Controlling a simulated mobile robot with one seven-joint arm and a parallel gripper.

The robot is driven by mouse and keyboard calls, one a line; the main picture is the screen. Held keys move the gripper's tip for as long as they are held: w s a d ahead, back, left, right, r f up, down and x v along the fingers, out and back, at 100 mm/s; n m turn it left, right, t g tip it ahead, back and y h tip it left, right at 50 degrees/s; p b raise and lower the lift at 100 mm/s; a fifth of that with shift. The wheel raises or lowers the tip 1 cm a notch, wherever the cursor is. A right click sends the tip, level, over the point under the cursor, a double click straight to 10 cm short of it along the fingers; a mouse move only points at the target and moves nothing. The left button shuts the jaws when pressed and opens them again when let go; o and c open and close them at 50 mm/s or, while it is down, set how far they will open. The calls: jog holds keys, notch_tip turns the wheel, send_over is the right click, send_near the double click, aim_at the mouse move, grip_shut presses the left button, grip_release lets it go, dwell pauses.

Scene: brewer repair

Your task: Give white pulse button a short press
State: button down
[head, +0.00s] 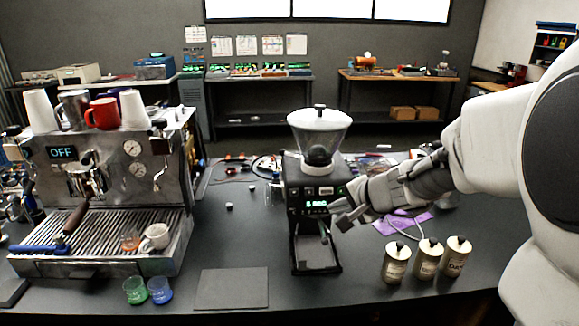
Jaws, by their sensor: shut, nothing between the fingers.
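A black coffee grinder (294,180) with a clear hopper (318,130) stands in the middle of the dark table. Its front has a lit green display (316,204). Just above the display is a small pale rectangle (326,190), which looks like the white pulse button, but it is too small to be sure. My gripper (343,218) is shut and empty at the right of the grinder's front, a little right of and below the display. I cannot tell whether its fingertips touch the grinder.
An espresso machine (120,215) reading OFF, with cups on top, stands at the left. Three lidded canisters (428,262) stand below and right of my gripper. A dark mat (231,289) and green and blue cups (136,290) lie in front. A purple cloth (412,222) lies behind the canisters.

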jog(key=shift+w, duration=1.85)
jog(key=shift+w, duration=0.1)
dwell(0.5)
jog(key=shift+w, duration=0.35)
jog(key=shift+w+b, duration=0.3)
jog(key=shift+w, duration=0.05)
dwell(1.9)
jog(key=shift+s, duration=0.15)
dwell(0.8)
jog(key=shift+s+b, duration=0.4)
jog(key=shift+s, duration=0.25)
jog(key=shift+s+b, duration=0.75)
jog(key=shift+s, duration=1.75)
